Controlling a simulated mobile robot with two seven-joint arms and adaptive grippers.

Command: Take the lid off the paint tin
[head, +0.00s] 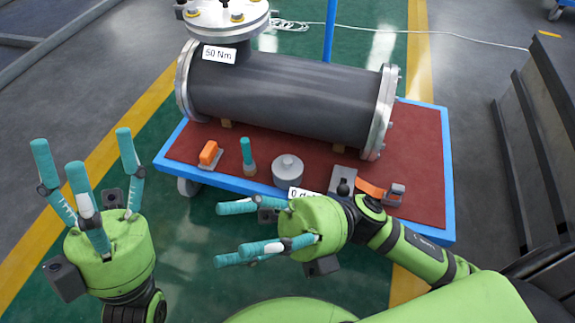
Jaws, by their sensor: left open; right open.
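A small grey round tin (287,171) with a knobbed top stands on the red top of a blue-edged cart, near its front edge. It is the only thing here that looks like the paint tin; its top appears to be on it. My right gripper (228,236) is open and empty, in front of the cart and below the tin in the picture, with its fingers pointing left. It partly hides a white label by the tin. My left gripper (84,155) is open and empty, left of the cart, with its fingers pointing up. Neither gripper touches the tin.
A large dark flanged shell (290,92) lies behind the tin on the cart (420,150). A teal-handled tool (247,155) and an orange-and-grey item (208,154) stand left of the tin. An orange strap (371,188) lies to its right. A dark stepped structure (530,150) stands far right.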

